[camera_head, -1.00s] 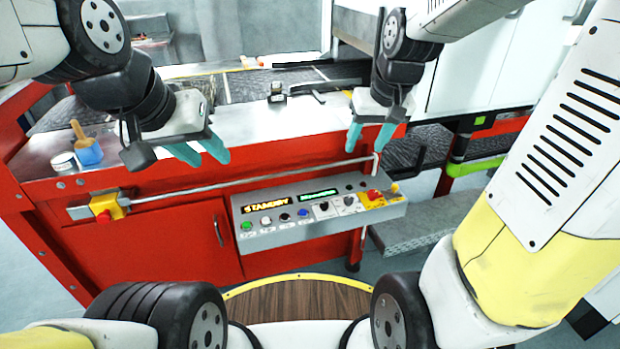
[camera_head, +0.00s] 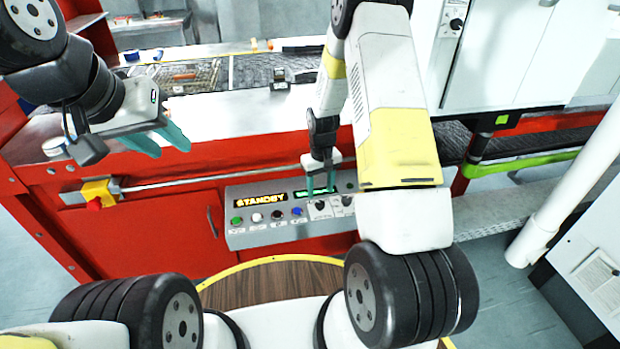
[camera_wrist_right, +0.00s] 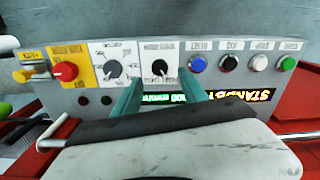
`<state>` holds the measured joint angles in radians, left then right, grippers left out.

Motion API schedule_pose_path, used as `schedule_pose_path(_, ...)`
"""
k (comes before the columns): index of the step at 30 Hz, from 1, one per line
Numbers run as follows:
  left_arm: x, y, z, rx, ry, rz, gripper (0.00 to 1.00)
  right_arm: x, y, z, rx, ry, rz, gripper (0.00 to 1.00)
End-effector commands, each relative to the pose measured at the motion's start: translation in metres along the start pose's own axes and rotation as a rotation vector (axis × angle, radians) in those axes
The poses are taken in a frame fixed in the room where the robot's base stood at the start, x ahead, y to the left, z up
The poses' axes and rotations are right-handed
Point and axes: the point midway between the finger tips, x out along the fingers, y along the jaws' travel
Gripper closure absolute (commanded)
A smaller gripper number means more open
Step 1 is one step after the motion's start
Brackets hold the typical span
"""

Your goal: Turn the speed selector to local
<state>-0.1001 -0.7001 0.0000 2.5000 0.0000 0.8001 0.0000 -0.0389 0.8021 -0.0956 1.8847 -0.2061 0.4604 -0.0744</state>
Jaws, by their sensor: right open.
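The grey control panel (camera_head: 262,236) on the red machine front carries two black rotary selectors with white label plates. My right gripper (camera_head: 320,190) is open, its teal fingers pointing down at the panel. In the right wrist view its fingertips (camera_wrist_right: 163,84) lie on either side of the selector beside the blue button (camera_wrist_right: 160,67), with nothing visibly gripped. The other selector (camera_wrist_right: 113,69) stands next to the red knob. The label words are too small to read surely, so I cannot tell which is the speed selector. My left gripper (camera_head: 170,148) is open and empty above the machine's left front.
Green, white, dark and blue buttons (camera_head: 297,211) line the panel. A red knob (camera_wrist_right: 65,71) on a yellow plate is close to the selectors. The panel display (camera_head: 261,201) reads STANDBY. A metal rail (camera_head: 165,186) with a yellow block runs along the machine front.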

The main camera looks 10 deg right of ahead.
Motion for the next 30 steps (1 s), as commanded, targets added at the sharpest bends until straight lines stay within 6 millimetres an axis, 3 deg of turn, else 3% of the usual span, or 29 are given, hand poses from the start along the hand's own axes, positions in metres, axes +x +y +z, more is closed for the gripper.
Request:
schedule_pose_path(3, 0.000, 0.000, 0.000, 0.000, 0.000, 0.000, 0.64, 0.022, 0.000, 0.001, 0.000, -0.004, -0.001, 0.50)
schedule_pose_path(9, 0.000, 0.000, 0.000, 0.000, 0.000, 0.000, 0.64, 0.047, 0.000, 0.001, 0.001, -0.002, 0.000, 0.50)
schedule_pose_path(20, 0.000, 0.000, 0.000, 0.000, 0.000, 0.000, 0.64, 0.055, 0.000, 0.000, 0.001, 0.001, 0.000, 0.50)
schedule_pose_path(21, 0.000, 0.000, 0.000, 0.000, 0.000, 0.000, 0.64, 0.055, 0.000, 0.000, 0.001, 0.001, 0.000, 0.52)
schedule_pose_path(28, 0.000, 0.000, 0.000, 0.000, 0.000, 0.000, 0.64, 0.055, 0.000, 0.000, 0.001, 0.000, 0.000, 0.97)
schedule_pose_path(30, 0.000, 0.000, 0.000, 0.000, 0.000, 0.000, 0.64, 0.055, 0.000, 0.000, 0.001, 0.000, 0.000, 1.00)
